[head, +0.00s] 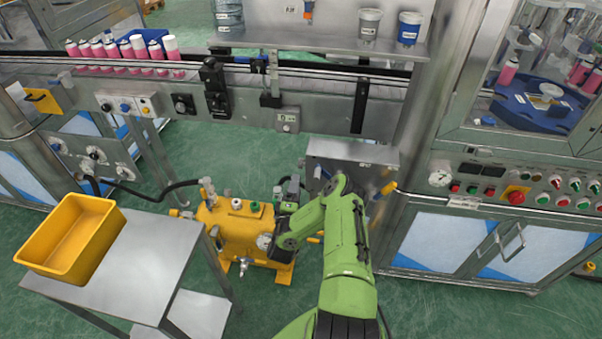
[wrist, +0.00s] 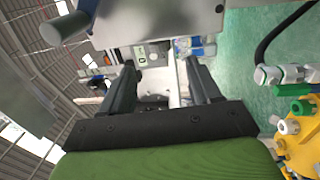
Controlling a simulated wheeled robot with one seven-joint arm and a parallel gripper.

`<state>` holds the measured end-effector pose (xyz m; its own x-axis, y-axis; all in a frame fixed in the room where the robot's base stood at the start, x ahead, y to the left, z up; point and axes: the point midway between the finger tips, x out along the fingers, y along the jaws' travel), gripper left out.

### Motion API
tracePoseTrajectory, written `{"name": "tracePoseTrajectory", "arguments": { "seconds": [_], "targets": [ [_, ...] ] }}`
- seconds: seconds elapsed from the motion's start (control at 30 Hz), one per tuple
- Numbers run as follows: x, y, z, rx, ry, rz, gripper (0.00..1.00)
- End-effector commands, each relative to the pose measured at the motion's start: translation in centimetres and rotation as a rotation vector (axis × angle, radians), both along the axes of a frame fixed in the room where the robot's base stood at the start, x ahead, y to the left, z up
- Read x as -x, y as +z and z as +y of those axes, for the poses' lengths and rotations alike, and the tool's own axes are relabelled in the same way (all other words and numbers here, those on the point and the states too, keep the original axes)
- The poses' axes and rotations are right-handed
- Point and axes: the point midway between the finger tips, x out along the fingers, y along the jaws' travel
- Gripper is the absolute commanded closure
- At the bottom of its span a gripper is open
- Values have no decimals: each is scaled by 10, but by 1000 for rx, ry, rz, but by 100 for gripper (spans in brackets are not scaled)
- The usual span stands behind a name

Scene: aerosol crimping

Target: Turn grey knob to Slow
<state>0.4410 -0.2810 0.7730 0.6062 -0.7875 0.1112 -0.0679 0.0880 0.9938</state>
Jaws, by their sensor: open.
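A small grey control box (head: 287,120) with a round knob and a small label hangs under the conveyor's front edge, in the middle of the head view. The knob looks grey; its setting is too small to read. In the wrist view, my gripper (wrist: 160,64) is open, with two dark fingers well apart and nothing between them. Beyond the fingers is a grey panel (wrist: 153,54) with a label and a small round part; I cannot tell for sure that it is the same box. In the head view my green arm reaches toward the conveyor, and the fingers cannot be made out clearly.
A yellow pump unit (head: 235,225) with valves and a hose stands left of my arm. A metal table with a yellow bin (head: 72,237) is at the left. A steel ledge (head: 350,153) juts out beyond my arm. A black knob (head: 183,104) sits on the conveyor front.

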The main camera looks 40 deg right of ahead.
Motion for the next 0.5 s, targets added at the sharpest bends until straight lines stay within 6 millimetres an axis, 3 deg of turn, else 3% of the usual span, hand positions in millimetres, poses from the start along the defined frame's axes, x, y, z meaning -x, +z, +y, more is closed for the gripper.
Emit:
{"name": "tracePoseTrajectory", "arguments": {
  "seconds": [0.5],
  "targets": [
    [-56,5,-73,3,-1,-3,38]
  ]
}}
